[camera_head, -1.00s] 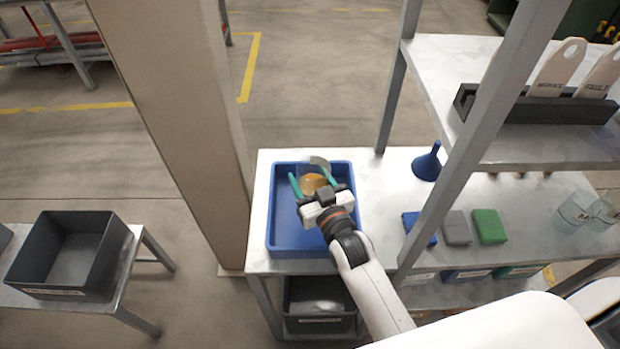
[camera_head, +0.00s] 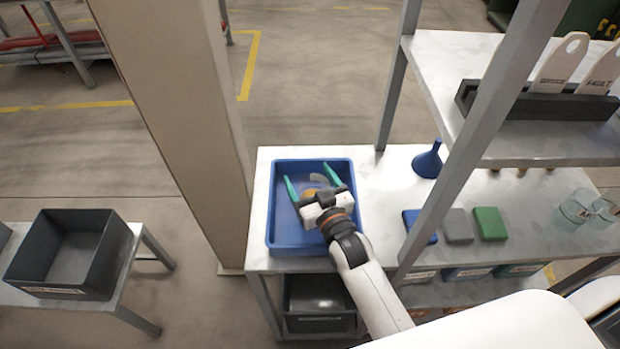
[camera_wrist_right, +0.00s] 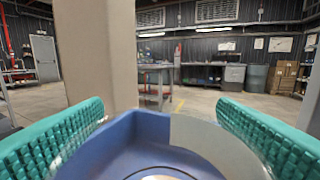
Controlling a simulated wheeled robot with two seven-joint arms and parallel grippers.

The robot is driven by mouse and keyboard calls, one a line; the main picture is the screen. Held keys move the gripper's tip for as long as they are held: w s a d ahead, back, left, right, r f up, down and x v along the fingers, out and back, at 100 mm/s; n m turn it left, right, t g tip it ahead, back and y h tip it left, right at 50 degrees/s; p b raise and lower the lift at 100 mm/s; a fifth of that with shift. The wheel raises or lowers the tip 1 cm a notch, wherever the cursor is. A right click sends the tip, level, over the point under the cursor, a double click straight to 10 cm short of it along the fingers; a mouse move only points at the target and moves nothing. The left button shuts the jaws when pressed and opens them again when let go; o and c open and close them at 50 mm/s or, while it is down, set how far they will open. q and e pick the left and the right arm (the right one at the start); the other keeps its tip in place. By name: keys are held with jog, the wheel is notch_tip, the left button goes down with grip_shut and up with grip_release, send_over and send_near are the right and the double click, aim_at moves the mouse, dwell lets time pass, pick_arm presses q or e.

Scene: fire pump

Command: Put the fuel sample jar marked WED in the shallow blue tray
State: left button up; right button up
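The shallow blue tray (camera_head: 280,238) stands on the left end of the metal bench. My right gripper (camera_head: 312,180) is over the tray with its green fingers spread wide, and it is open. A clear glass jar with amber contents (camera_head: 312,192) is in the tray area between the fingers, partly hidden by the gripper. Its mark cannot be read. In the right wrist view, the jar's clear rim (camera_wrist_right: 205,140) shows between the green fingers, with gaps at the sides. My left gripper is not in view.
Two clear jars (camera_head: 575,206) stand at the bench's right end. Blue, grey (camera_head: 457,226) and green blocks and a blue funnel (camera_head: 427,161) lie between. A slanted grey post (camera_head: 470,150) stands right of my arm. A dark bin (camera_head: 70,258) is at left.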

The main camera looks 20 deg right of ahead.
jog(key=shift+r, duration=0.25)
jog(key=shift+r+p, duration=0.4)
jog(key=shift+r, duration=0.05)
jog(key=s+d+b, duration=0.1)
jog(key=s, duration=1.1)
jog(key=shift+d+b, duration=0.2)
jog(key=shift+b, duration=0.2)
jog(key=shift+f, duration=0.15)
